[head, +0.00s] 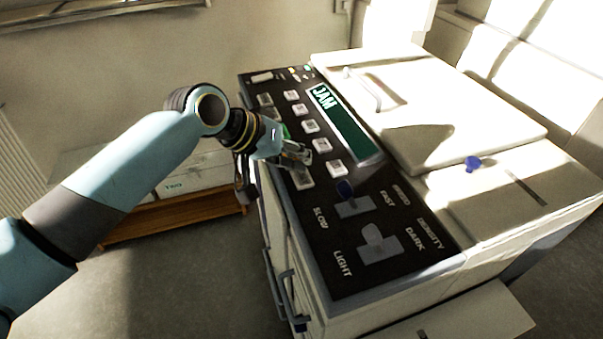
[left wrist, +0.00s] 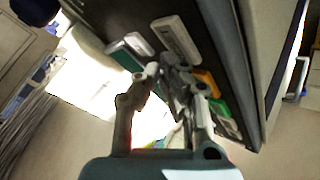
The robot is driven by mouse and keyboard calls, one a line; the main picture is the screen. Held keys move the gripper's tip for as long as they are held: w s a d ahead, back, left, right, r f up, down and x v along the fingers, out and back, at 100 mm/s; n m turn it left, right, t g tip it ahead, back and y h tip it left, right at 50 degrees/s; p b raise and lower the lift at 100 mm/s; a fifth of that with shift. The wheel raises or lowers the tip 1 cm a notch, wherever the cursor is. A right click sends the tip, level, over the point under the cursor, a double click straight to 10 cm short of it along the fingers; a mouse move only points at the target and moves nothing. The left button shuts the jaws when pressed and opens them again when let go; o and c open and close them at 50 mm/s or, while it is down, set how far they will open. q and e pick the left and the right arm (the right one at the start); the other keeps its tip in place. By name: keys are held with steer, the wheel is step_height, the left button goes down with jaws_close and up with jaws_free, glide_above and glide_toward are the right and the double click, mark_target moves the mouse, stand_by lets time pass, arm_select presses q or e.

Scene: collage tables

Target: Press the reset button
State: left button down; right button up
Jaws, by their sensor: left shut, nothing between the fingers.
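The dark control panel (head: 318,225) on top of a copier carries several pale buttons and a screen (head: 345,120) that reads JAM. I cannot read which button is the reset button. My left gripper (head: 304,158) is shut and empty over the panel's left part, beside a pale button (head: 303,180) and partly hiding a green one (head: 286,132). In the left wrist view the shut fingertips (left wrist: 174,68) are close to a long pale button (left wrist: 176,40), with an orange button (left wrist: 207,80) to the right. I cannot tell whether they touch anything. My right gripper is not in view.
The copier's white lid (head: 440,105) with a handle lies right of the panel. A blue knob (head: 473,163) sits by the lid. Grey sliders (head: 380,244) are at the panel's near end. A low wooden stand (head: 170,217) with a white box is behind my arm.

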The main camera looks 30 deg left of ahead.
mark_target(299, 173)
arm_select(q)
steer(key=shift+f, duration=0.2)
steer(key=shift+f, duration=0.35)
stand_by(0.8)
steer(key=shift+r+p, duration=0.8)
steer(key=shift+p, duration=0.15)
step_height(299, 173, up, 5)
steer(key=p, duration=0.5)
steer(key=shift+r, duration=0.1)
stand_by(0.4)
